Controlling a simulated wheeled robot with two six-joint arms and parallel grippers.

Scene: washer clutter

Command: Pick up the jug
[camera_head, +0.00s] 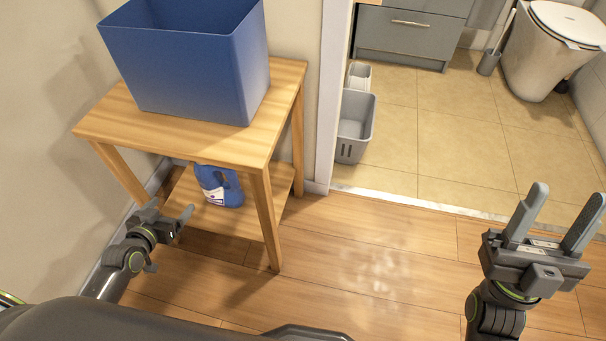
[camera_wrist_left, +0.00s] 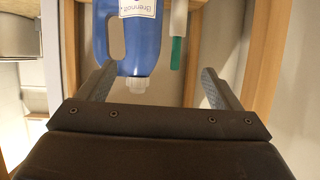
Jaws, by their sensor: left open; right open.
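The jug (camera_head: 218,187) is blue with a white label. It stands on the lower shelf of the wooden table, and the shelf above hides part of it. In the left wrist view the jug (camera_wrist_left: 137,45) appears upside down, with its handle at the left and a white cap (camera_wrist_left: 137,84) between the fingers' sides. My left gripper (camera_head: 170,212) is open and empty, left of the jug and near the shelf's front. It also shows in the left wrist view (camera_wrist_left: 157,78). My right gripper (camera_head: 568,195) is open and empty, far to the right over the floor.
The wooden table (camera_head: 200,140) carries a large blue bin (camera_head: 190,75), and its front leg (camera_head: 267,220) stands right of the jug. A thin pale item with a green end (camera_wrist_left: 177,52) is beside the jug. Grey baskets (camera_head: 356,125) stand by the doorway. The floor (camera_head: 370,250) in between is clear.

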